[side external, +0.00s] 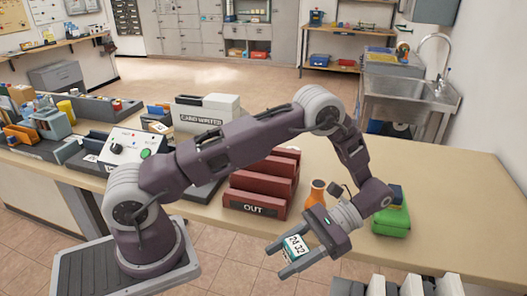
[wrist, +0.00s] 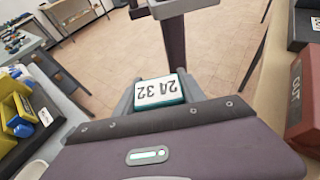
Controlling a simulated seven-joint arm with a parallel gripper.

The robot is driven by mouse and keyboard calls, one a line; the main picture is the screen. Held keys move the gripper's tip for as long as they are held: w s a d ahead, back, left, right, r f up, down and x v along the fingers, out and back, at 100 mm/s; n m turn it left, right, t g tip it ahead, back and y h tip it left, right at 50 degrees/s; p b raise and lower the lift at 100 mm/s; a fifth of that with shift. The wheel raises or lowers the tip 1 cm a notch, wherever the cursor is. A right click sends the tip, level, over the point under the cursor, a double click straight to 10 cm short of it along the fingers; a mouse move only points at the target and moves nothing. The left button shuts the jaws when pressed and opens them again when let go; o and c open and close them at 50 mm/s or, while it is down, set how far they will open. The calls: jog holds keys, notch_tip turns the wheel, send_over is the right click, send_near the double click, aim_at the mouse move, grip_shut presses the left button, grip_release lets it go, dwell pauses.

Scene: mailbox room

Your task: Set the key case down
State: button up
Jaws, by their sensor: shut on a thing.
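A red rack marked OUT (side external: 257,190) stands on the table (side external: 455,195). An orange bottle (side external: 316,193) and a green item (side external: 391,221) are close to my wrist. Grey slotted units (side external: 385,287) stand at the lower right. The table's right part is clear.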

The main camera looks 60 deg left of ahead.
jog(key=w+d+r+n+t+h, duration=0.1)
jog(key=w+d+n+t+h, duration=0.1)
jog(key=w+n+t+h, duration=0.4)
jog(key=w+d+r+n+t+h, duration=0.1)
jog(key=w+d+r+n+h, duration=0.1)
jog(key=w+n+h, duration=0.6)
jog(key=w+a+r+n+t+y, duration=0.1)
jog(key=w+a+r+n+t, duration=0.2)
jog(key=w+a+n+t, duration=1.1)
jog(key=w+a+n+t+y, duration=0.1)
jog(key=w+a+t+y, duration=0.1)
jog(key=a, duration=0.7)
jog(key=w+a+n+t+y, duration=0.2)
jog(key=w+a+y, duration=0.1)
jog(key=a, duration=0.6)
jog(key=s+a+n+t+y, duration=0.1)
jog(key=s+a+n+y, duration=0.25)
jog(key=a, duration=0.75)
jog(key=s+a+n+t+y, duration=0.1)
jog(key=s+a+n+y, duration=0.3)
jog(key=a, duration=0.6)
jog(key=shift+m+h, duration=0.35)
jog(key=shift+m, duration=0.4)
jog(key=f, duration=0.3)
jog(key=s+a+f, duration=0.1)
jog(key=f, duration=0.6)
jog(key=shift+s+a+f, duration=0.15)
jog(key=shift+a, duration=0.05)
jog(key=shift+f, duration=0.25)
